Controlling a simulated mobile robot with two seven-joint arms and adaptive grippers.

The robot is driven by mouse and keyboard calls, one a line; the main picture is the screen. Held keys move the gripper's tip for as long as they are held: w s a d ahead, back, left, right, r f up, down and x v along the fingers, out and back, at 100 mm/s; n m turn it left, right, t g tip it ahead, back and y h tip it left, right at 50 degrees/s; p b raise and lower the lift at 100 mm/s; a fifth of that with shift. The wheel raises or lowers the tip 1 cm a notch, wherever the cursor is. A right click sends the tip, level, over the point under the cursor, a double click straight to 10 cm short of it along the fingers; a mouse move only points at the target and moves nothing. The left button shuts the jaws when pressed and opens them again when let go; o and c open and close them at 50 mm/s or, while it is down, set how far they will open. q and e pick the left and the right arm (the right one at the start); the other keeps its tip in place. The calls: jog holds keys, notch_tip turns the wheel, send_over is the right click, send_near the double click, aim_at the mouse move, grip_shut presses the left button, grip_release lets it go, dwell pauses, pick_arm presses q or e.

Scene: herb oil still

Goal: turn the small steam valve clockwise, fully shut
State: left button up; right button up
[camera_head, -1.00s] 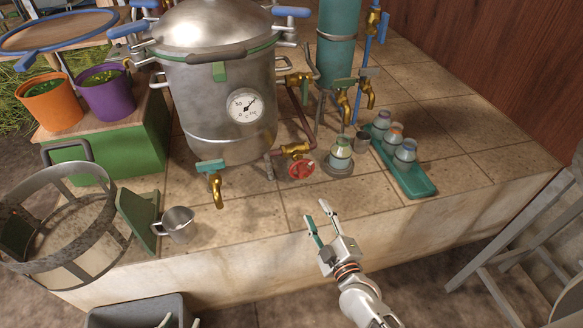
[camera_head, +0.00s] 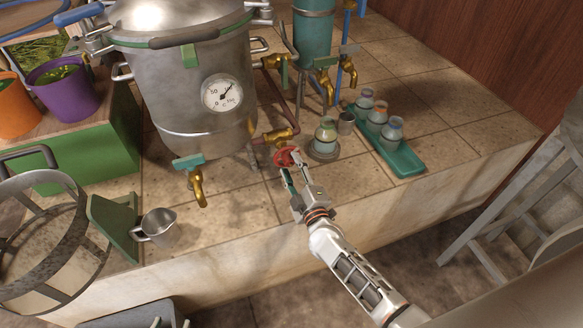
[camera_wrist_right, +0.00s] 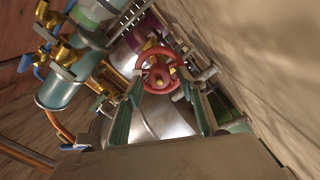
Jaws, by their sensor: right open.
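The small steam valve has a red handwheel (camera_head: 286,157) at the front foot of the steel still, on a brass fitting (camera_head: 280,136). My right gripper (camera_head: 292,170) is at the wheel with its fingers open, partly covering it in the head view. In the right wrist view, the red wheel (camera_wrist_right: 158,72) appears ahead, between the two open fingertips (camera_wrist_right: 163,88). I cannot tell whether the fingers touch its rim. My left gripper (camera_head: 171,322) shows only as two separated pale fingertips at the bottom edge; the rest is out of frame.
The steel still (camera_head: 200,90) with a dial stands behind the valve. A jar (camera_head: 325,134) on a round base stands close right of the wheel, then a teal tray (camera_head: 405,165) with several jars. A metal cup (camera_head: 157,226) stands front left.

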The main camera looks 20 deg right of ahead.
jog(key=shift+w, duration=0.1)
jog(key=c, duration=1.1)
